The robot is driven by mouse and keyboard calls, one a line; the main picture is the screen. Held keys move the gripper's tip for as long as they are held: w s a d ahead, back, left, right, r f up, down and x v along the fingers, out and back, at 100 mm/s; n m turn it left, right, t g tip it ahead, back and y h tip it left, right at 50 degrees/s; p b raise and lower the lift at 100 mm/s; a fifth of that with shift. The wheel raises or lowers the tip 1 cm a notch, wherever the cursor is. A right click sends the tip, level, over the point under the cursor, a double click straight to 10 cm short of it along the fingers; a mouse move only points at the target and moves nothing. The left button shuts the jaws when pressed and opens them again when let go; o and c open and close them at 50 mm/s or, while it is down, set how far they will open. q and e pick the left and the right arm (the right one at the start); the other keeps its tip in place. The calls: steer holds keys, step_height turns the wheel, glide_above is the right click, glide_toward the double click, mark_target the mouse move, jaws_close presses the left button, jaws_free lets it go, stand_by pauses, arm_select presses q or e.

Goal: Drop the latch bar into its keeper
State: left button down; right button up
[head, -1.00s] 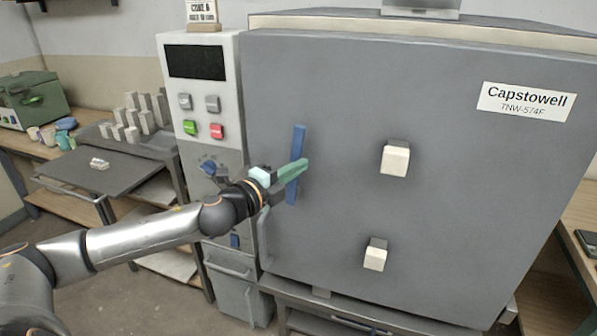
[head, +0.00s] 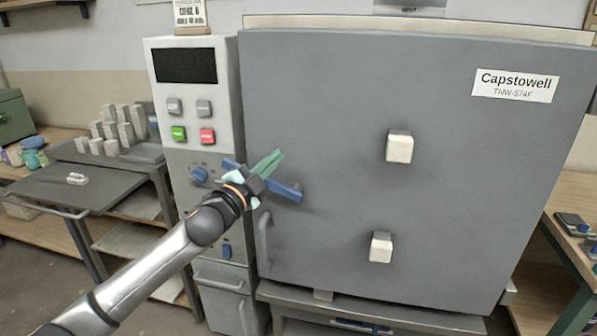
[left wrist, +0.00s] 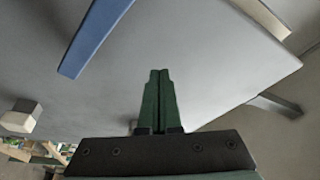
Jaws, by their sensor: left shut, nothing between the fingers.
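The blue latch bar (head: 286,191) lies close to level across the left edge of the grey kiln door (head: 330,110), its left end a little higher and reaching toward the control column. My left gripper (head: 277,157) is in front of the bar and hides its middle. Its green fingers are shut with nothing between them and point up and right. In the left wrist view the shut fingers (left wrist: 158,75) show apart from the bar (left wrist: 95,38). My right gripper is not in view.
The control column (head: 190,110) with buttons and a blue knob (head: 199,175) stands left of the door. Two pale blocks (head: 399,148) (head: 381,247) stick out from the door. A vertical handle (head: 264,240) is below the bar. A cart (head: 90,185) stands left.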

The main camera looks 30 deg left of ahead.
arm_select(q)
steer(key=s+a+f+n+t+y+b, duration=0.1)
steer(key=a+f+n+y+b, duration=0.3)
steer(key=n, duration=1.2)
steer(key=shift+s+a+f+y+b, duration=0.35)
steer(key=shift+a+f+y, duration=0.85)
steer(key=shift+f, duration=1.1)
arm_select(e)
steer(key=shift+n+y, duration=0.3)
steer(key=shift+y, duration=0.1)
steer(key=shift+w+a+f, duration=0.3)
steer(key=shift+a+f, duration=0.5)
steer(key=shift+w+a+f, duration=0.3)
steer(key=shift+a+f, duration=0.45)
arm_select(q)
steer(key=shift+w, duration=0.1)
step_height(320, 180, up, 5)
steer(key=p, duration=0.4)
steer(key=f+b+v, duration=0.1)
steer(key=v, duration=0.9)
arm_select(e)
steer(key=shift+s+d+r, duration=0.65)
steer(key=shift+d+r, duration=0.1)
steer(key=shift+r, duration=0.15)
